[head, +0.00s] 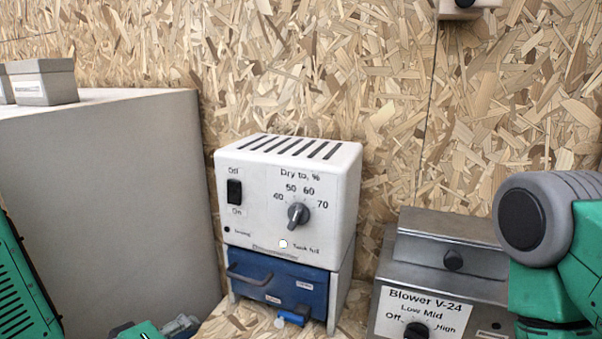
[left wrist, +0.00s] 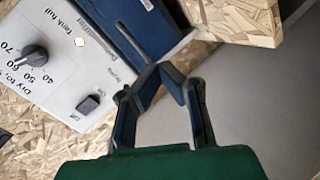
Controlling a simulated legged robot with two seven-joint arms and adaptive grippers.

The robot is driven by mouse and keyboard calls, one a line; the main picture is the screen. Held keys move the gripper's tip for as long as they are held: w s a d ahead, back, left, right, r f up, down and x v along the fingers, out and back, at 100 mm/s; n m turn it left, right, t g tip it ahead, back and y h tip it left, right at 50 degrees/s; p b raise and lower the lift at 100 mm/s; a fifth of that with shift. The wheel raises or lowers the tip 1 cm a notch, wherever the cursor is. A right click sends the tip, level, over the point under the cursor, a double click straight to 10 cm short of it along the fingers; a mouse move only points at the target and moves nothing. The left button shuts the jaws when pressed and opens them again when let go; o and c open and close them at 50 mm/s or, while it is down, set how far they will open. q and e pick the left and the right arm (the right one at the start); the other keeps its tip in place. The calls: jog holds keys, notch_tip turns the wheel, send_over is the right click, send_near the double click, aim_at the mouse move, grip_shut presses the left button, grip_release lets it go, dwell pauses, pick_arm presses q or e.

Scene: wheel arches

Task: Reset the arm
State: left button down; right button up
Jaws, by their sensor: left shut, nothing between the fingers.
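My left gripper (head: 183,325) shows only in part at the bottom edge of the head view, left of the white dryer unit (head: 288,195). In the left wrist view its fingers (left wrist: 164,72) meet at the tips, shut and empty. The fingertips overlap the unit's blue drawer (left wrist: 128,22) in that picture; I cannot tell whether they touch it. My right arm (head: 550,250) is at the right of the head view, and its gripper is out of frame.
The dryer has a dial (head: 298,216) and a switch (head: 234,191). A blower box (head: 440,290) stands to its right. A large grey cabinet (head: 110,190) with grey bins (head: 43,82) on top stands left. A chipboard wall (head: 300,70) closes the back.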

pick_arm(q)
jog(key=s+a+f+m+g+y, duration=0.2)
jog(key=s+a+f+m+g, duration=0.2)
jog(key=s+f, duration=0.8)
jog(key=s+a+f+m+g+y+b, duration=0.1)
jog(key=s+a+f+m+g+y, duration=0.2)
jog(key=s+f+g, duration=0.4)
jog(key=s+a+f+m, duration=0.1)
jog(key=s+f+m, duration=0.1)
jog(key=s+f, duration=0.3)
jog(key=shift+s+a+f+m+g, duration=0.2)
jog(key=shift+f+m+g, duration=0.15)
jog(key=shift+f, duration=0.25)
jog(key=shift+d, duration=0.15)
jog(key=shift+w+d, duration=0.1)
jog(key=shift+w, duration=0.05)
jog(key=c, duration=2.2)
grip_release()
